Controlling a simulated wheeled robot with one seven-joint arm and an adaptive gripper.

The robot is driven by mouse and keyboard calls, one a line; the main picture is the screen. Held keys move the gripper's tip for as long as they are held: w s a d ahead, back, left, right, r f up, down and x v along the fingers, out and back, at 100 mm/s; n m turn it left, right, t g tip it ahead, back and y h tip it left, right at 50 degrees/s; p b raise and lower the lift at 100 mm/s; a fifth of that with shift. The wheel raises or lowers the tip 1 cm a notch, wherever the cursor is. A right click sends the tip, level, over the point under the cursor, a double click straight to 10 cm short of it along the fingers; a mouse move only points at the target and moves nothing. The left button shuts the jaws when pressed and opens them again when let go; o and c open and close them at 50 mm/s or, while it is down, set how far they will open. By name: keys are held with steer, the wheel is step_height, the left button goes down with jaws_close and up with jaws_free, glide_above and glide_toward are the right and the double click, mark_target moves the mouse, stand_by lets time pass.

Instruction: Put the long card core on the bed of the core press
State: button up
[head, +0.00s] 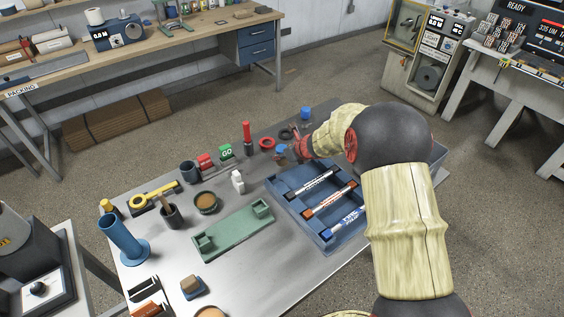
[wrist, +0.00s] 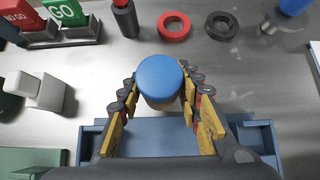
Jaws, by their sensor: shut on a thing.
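A tall blue tube (head: 122,238) stands at the left. Bare metal table shows in front of the fixture.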

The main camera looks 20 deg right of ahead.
mark_target(285, 160)
steer(key=shift+w+f+b, duration=0.1)
steer(key=shift+f+b, duration=0.65)
steer(key=shift+f, duration=0.9)
steer(key=shift+f, duration=0.2)
steer(key=o, duration=1.2)
steer(key=shift+o, duration=0.2)
steer(key=shift+r, duration=0.1)
